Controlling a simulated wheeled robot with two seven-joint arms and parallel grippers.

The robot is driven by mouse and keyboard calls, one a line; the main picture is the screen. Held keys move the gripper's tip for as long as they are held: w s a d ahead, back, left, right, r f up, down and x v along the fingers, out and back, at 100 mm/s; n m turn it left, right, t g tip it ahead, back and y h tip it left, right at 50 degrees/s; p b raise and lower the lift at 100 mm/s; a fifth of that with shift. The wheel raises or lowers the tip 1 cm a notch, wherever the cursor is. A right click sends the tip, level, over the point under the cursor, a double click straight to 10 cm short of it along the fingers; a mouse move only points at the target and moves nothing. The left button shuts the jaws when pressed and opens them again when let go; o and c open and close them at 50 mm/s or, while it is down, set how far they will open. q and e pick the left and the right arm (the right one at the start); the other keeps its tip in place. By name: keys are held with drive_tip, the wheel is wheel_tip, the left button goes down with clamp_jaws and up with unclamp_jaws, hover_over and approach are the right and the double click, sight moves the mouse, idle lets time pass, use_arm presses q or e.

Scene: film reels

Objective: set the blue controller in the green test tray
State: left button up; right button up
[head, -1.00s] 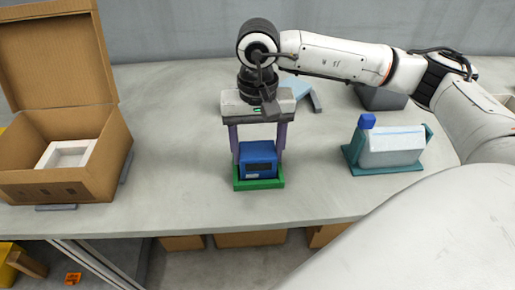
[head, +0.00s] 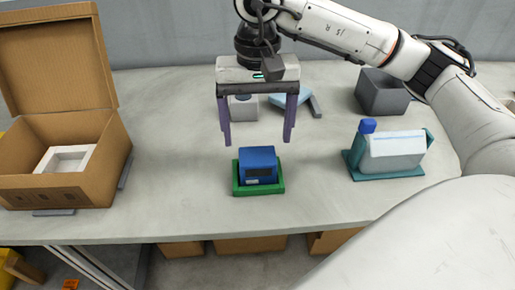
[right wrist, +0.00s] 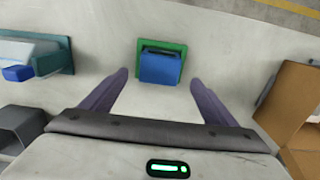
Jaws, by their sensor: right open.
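The blue controller (head: 258,164) is a small box with a dark display on its front. It sits inside the green test tray (head: 236,189) on the grey table, and the tray's rim shows around its base. Both also show in the right wrist view, the controller (right wrist: 160,69) within the green tray (right wrist: 183,50). My right gripper (head: 257,140) is open and empty, with its purple fingers spread above and behind the controller, clear of it. In the right wrist view the fingers (right wrist: 158,78) stand apart with nothing between them. My left gripper is not in view.
An open cardboard box (head: 55,190) with a white insert stands at the left. A teal tray (head: 361,175) holding a pale container with a blue cap (head: 368,126) is at the right. A grey bin (head: 383,98) and a small white object (head: 243,108) are behind. The table around the green tray is clear.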

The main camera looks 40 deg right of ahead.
sight(258, 156)
drive_tip(key=shift+r, duration=2.4)
